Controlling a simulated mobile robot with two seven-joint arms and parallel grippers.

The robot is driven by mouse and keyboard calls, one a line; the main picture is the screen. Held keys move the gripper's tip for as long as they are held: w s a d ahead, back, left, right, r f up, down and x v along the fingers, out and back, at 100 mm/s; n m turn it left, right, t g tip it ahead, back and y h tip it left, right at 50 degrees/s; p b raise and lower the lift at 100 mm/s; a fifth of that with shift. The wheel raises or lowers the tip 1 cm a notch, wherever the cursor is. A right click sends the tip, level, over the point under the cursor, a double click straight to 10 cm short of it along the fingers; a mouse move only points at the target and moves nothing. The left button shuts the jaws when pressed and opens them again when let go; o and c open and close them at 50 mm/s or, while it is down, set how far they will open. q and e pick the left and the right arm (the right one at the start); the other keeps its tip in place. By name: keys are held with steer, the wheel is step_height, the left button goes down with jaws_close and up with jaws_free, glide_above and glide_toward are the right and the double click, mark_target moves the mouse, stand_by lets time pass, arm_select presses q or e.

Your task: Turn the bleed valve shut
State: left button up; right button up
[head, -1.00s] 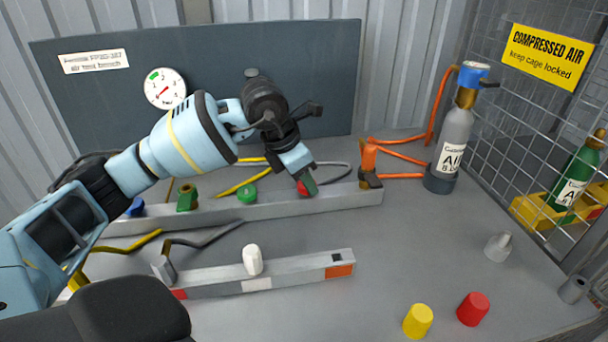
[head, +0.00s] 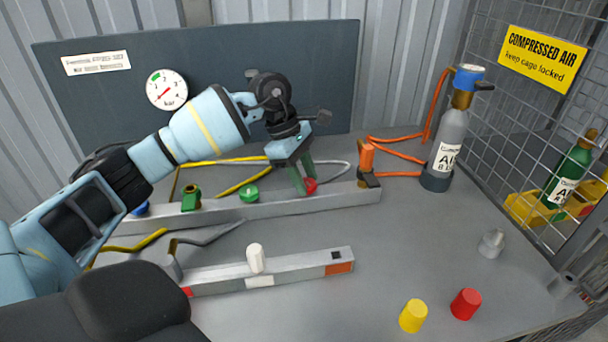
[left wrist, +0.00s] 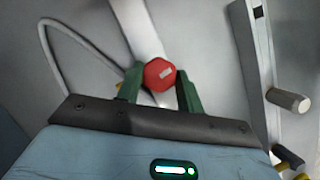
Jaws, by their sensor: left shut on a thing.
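A red knob (head: 310,185) sits on the rear grey rail (head: 345,197). In the left wrist view the red knob (left wrist: 159,75) shows a small pale mark on its face. My left gripper (head: 303,186) comes down on it from above, with its green fingers on either side of it. In the left wrist view the left gripper (left wrist: 160,85) is shut on the knob. Which way the valve stands cannot be told. A round gauge (head: 167,90) with a red needle hangs on the dark back panel. My right gripper is not in view.
A green knob (head: 249,194), a green fitting (head: 190,198) and an orange-handled valve (head: 368,165) share the rear rail. A front rail (head: 215,278) bears a white knob (head: 256,257). Yellow (head: 414,315) and red (head: 466,304) caps stand front right. A grey cylinder (head: 448,145) stands by the mesh cage.

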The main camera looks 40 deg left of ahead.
arm_select(q)
steer(key=shift+m+g, duration=0.3)
steer(key=shift+m, duration=0.5)
steer(key=o, duration=1)
steer(key=v, duration=0.8)
steer(key=shift+w, duration=0.1)
